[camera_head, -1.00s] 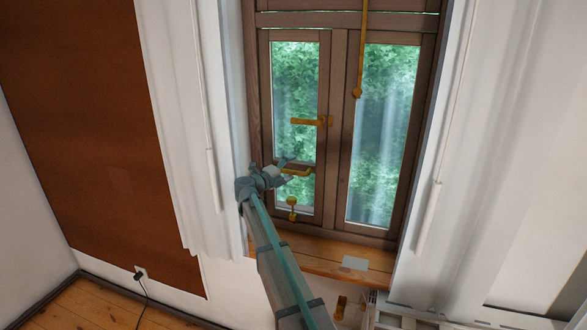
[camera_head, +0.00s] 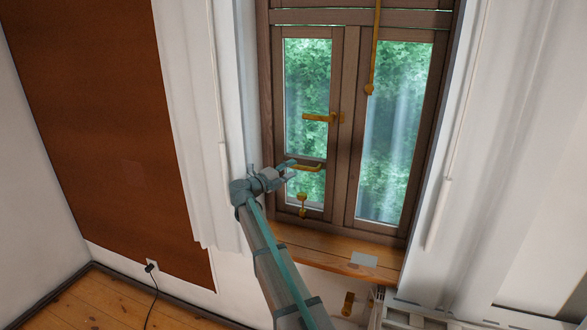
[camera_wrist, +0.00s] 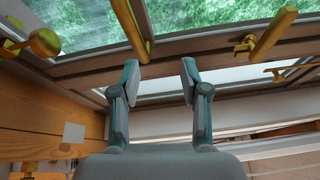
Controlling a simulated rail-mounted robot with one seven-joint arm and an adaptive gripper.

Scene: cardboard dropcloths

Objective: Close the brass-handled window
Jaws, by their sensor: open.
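The brown wooden window (camera_head: 350,130) has a left sash (camera_head: 337,150) and a right sash (camera_head: 349,190). The left sash carries a brass lever handle (camera_head: 319,117), a brass pull (camera_head: 306,167) below it and a brass knob-ended catch (camera_head: 302,202) near its bottom. I cannot tell whether the sash is ajar. My gripper (camera_head: 288,170) is at the left of the pull. In the wrist view my gripper (camera_wrist: 159,75) is open and empty, with the pull (camera_wrist: 138,28) beyond the left fingertip. The lever (camera_wrist: 272,35) shows to the right, the catch (camera_wrist: 44,42) to the left.
A wooden sill (camera_head: 325,250) with a pale card (camera_head: 363,259) lies below. White curtains hang left (camera_head: 190,130) and right (camera_head: 485,130). A brass rod (camera_head: 376,45) hangs before the right sash. A white radiator (camera_head: 440,318) stands at lower right.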

